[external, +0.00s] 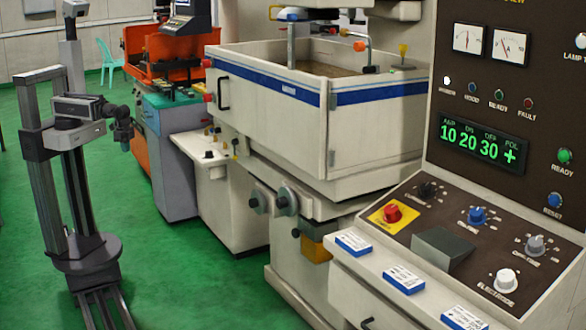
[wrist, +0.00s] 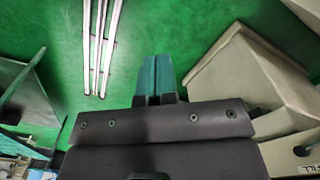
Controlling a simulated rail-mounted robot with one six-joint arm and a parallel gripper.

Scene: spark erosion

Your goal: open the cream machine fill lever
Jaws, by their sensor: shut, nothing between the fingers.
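The cream machine (external: 270,125) stands in the middle of the external view, with a blue-striped tank on top. A low cream box (external: 218,190) at its left carries several small knobs and levers; I cannot tell there which one is the fill lever. In the wrist view, a cream surface (wrist: 285,155) at lower right bears a label reading FILL (wrist: 304,169) and a dark round knob (wrist: 299,150), partly cut off by the frame edge. My gripper (wrist: 158,75) is shut and empty, its teal fingers together above green floor. In the external view, my gripper (external: 123,128) is left of the machines, apart from the box.
An orange machine (external: 150,60) and a grey-blue cabinet (external: 172,160) stand behind my arm. A control console (external: 470,240) with knobs and a red button fills the right. Green floor (external: 190,290) is clear between my rail and the cream machine.

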